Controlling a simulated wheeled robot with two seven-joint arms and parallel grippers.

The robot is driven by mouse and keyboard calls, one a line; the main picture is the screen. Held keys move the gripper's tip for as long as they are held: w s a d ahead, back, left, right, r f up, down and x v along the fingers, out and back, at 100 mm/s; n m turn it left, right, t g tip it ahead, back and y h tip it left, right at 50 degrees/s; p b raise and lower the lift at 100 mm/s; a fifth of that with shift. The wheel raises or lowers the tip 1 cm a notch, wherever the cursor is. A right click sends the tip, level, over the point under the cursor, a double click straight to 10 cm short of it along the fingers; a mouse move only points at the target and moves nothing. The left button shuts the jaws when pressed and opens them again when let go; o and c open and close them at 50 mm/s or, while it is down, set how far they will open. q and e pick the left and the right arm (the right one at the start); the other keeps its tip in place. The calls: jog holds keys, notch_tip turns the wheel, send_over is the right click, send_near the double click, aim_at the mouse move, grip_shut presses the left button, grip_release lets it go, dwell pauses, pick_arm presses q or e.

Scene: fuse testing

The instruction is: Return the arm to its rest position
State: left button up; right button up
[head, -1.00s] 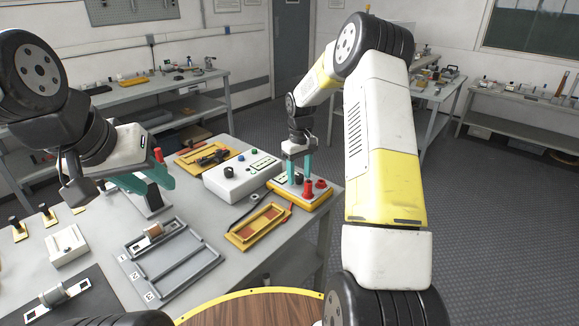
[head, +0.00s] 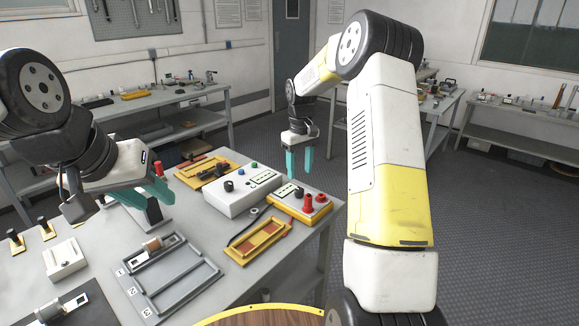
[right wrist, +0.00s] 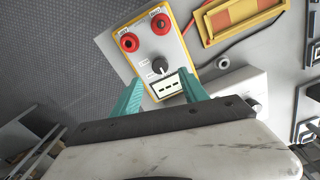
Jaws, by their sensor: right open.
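My right gripper (head: 298,163) is open and empty in the head view. It hangs above the back of the yellow-edged meter (head: 287,201), apart from it. In the right wrist view its teal fingers (right wrist: 163,97) are spread on either side of the meter's display end. The meter (right wrist: 150,50) shows two red terminals and a black knob there, with nothing between the fingers. My left gripper (head: 150,195) is at the left, above the table, with its teal fingers apart. A dark grey upright device with a red tip (head: 157,169) stands behind it, partly hidden.
A white control box (head: 240,190) stands left of the meter. A yellow-orange tray (head: 258,240) lies in front, with a cable beside it. A grey numbered rack (head: 185,285) holds a fuse-like part (head: 153,245). The floor (head: 380,170) right of the table is open.

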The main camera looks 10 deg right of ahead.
jog(key=s+a+r+m+t, duration=0.2)
jog(key=s+a+r+t, duration=0.1)
jog(key=s+r, duration=1.25)
jog(key=s+a+r+m+t+y, duration=0.1)
jog(key=s+a+m+t+y, duration=0.1)
jog(key=s, duration=1.5)
jog(key=shift+s+r+t, duration=0.3)
jog(key=shift+s+t, duration=0.05)
jog(key=shift+t, duration=0.25)
